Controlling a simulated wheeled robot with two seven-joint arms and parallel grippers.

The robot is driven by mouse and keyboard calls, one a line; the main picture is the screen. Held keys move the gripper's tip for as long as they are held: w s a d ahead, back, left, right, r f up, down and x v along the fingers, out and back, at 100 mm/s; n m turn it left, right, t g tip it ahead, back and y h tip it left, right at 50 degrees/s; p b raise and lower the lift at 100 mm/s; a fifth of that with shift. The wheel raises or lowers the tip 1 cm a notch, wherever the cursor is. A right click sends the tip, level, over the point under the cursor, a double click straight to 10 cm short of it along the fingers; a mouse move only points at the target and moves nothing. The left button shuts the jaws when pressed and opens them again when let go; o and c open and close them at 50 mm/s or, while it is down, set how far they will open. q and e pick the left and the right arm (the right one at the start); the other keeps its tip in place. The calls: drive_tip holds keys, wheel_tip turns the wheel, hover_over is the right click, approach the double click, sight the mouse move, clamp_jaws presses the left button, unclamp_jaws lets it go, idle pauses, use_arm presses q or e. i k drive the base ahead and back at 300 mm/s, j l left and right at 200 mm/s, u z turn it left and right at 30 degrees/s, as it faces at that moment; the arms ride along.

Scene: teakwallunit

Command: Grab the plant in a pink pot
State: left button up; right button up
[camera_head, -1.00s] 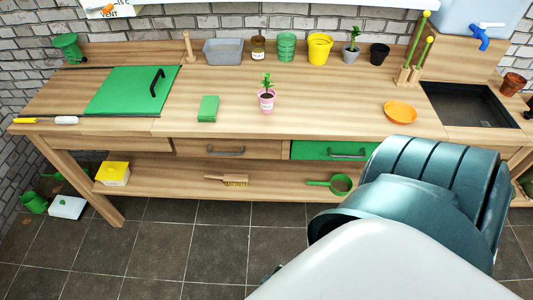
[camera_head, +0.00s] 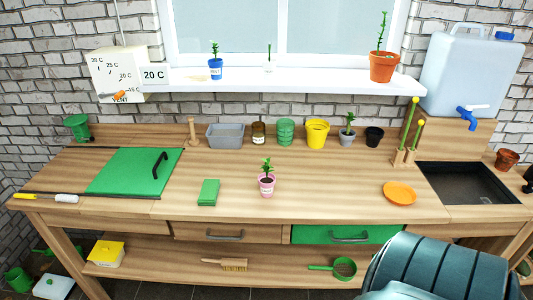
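The plant in a pink pot (camera_head: 267,184) stands upright near the middle of the wooden workbench, with green leaves above a small pink pot that bears a pale label. Neither gripper shows in the head view.
A green sponge-like block (camera_head: 208,192) lies left of the pot, an orange saucer (camera_head: 399,192) to the right. Several pots and a grey tub (camera_head: 225,136) line the back. The black sink (camera_head: 466,182) is at right. The worktop (camera_head: 320,180) around the pot is clear.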

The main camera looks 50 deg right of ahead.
sight(266, 181)
drive_tip(key=i+j+z, duration=0.1)
drive_tip(key=z, duration=1.5)
